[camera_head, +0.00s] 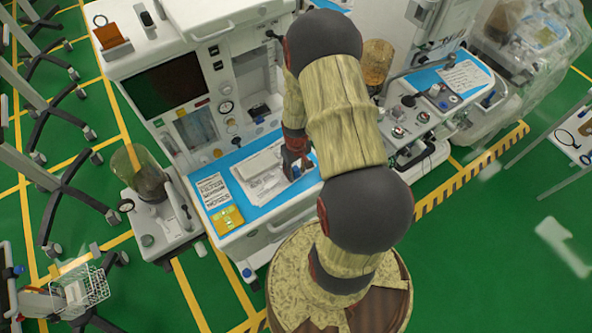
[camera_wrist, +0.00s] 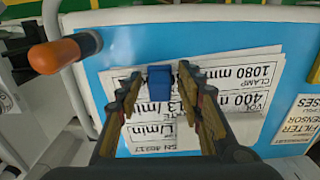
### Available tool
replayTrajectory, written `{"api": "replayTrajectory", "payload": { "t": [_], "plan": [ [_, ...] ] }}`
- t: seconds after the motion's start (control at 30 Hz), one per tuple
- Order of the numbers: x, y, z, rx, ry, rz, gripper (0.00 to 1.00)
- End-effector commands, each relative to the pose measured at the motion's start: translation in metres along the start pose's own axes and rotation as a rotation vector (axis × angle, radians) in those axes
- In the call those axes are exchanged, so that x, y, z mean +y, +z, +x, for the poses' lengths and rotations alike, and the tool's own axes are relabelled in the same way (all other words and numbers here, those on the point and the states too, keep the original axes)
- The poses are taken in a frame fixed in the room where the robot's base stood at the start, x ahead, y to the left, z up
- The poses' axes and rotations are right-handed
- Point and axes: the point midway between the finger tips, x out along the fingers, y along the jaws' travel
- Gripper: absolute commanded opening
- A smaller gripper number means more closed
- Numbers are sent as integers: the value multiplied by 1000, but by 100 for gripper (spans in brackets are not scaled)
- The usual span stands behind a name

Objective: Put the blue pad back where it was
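A small blue block (camera_wrist: 159,83), which looks like the blue pad, shows in the wrist view over white printed sheets (camera_wrist: 240,95) on the cart's light blue worktop (camera_wrist: 125,45). My gripper (camera_wrist: 159,75) is open, with one finger on each side of the block. A gap shows between the block and each fingertip. I cannot tell how far the block is above or below the fingertips. In the head view my gripper (camera_head: 297,165) is low over the worktop (camera_head: 213,180), and my arm hides part of it.
In the head view, a yellow card (camera_head: 228,219) lies at the worktop's front left. A glass canister (camera_head: 140,170) stands left, and a second cart (camera_head: 455,75) stands right.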

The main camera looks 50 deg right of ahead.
Motion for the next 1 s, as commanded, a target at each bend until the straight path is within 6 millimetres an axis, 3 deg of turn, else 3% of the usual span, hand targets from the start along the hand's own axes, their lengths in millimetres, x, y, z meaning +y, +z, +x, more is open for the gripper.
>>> {"api": "replayTrajectory", "payload": {
  "t": [0.23, 0.6, 0.93, 1.0],
  "plan": [
    [0, -1, -15, 3, 1, 0, 37],
    [1, -2, -90, 5, 2, 0, 37],
    [-2, -2, -127, 7, 2, -4, 37],
    [-10, -8, -146, 27, 9, -13, 37]
  ]
}}
